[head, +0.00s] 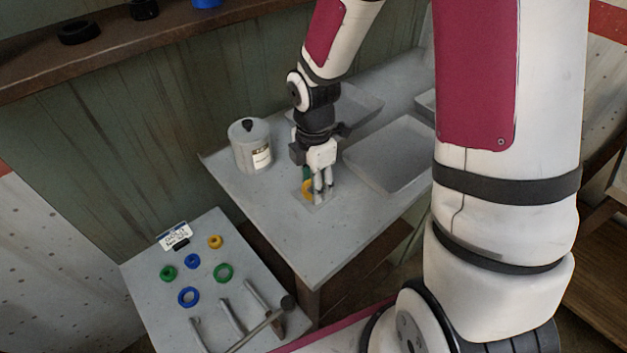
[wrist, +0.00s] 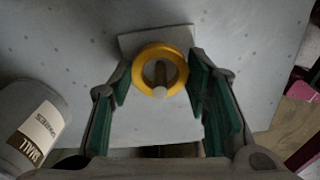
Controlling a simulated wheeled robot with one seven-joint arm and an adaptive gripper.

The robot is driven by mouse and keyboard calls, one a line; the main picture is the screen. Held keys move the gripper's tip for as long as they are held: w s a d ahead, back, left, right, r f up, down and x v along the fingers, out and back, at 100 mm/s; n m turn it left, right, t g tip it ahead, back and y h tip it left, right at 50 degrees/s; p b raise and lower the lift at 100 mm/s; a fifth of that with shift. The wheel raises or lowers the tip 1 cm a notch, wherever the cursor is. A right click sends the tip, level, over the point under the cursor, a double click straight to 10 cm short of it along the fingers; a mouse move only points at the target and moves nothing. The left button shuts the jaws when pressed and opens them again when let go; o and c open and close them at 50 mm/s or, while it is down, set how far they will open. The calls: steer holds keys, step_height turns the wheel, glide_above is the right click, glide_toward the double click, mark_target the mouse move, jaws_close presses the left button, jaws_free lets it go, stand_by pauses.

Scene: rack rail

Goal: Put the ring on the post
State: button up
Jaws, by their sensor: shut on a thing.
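The yellow ring (wrist: 139,70) is between the green-padded fingers of my gripper (wrist: 160,78), which is shut on it. A pale post (wrist: 160,91) stands on a light square plate (wrist: 128,44) on the table. In the wrist view the post shows through the ring's hole, and its rounded tip overlaps the ring's lower band, so the ring appears to be around the post. How far down the ring sits is hard to tell. In the head view my gripper (head: 318,186) points down over the plate (head: 322,200), with the ring (head: 307,190) partly hidden by the fingers.
A labelled canister (head: 248,148) stands on the grey table (head: 270,215) to the left; it also shows in the wrist view (wrist: 30,125). A shallow tray (head: 392,150) lies right of my gripper. A lower side table (head: 150,275) holds several rings and grey rods.

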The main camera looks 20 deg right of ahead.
steer(key=shift+f, duration=0.3)
steer(key=o, duration=0.9)
steer(key=shift+c, duration=0.2)
steer(key=shift+s+r+p, duration=0.1)
steer(key=shift+r+p, duration=2.15)
steer(key=shift+r, duration=0.65)
steer(key=shift+r+p, duration=1.7)
steer(key=shift+r, duration=0.95)
